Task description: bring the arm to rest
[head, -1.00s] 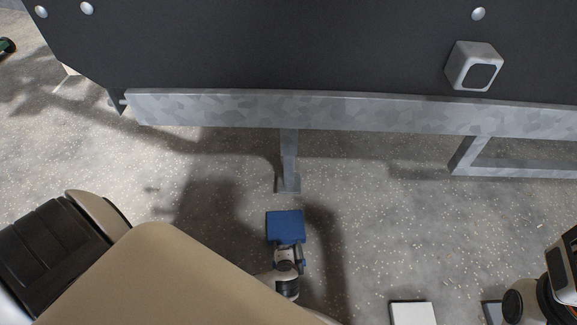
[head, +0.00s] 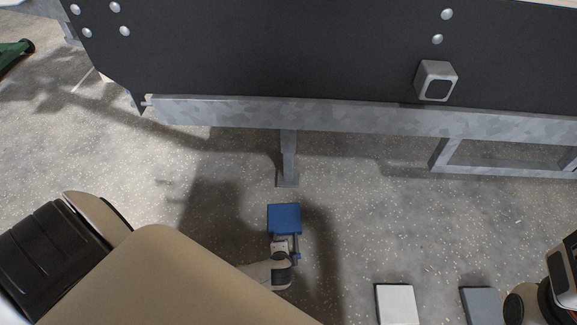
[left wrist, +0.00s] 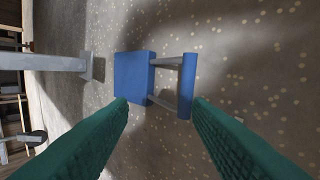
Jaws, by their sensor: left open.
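A blue piece (head: 284,217) made of two plates joined by grey rods shows in the head view, low in the middle. It also shows in the left wrist view (left wrist: 133,77). My left gripper (left wrist: 160,100) has its two green fingers spread apart in the left wrist view, with the blue piece in the picture beyond the fingertips. Nothing is visibly clamped; I cannot tell the exact gap to the piece. In the head view my beige left arm comes in from the lower left and hides much of the floor. Part of my right arm shows at the lower right; its gripper is not seen.
A dark trailer wall with a galvanised beam (head: 330,114) spans the top. A grey support leg (head: 288,160) with a foot plate stands just behind the blue piece. A white slab (head: 397,303) and a grey slab (head: 483,305) lie at the lower right. Floor between is clear.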

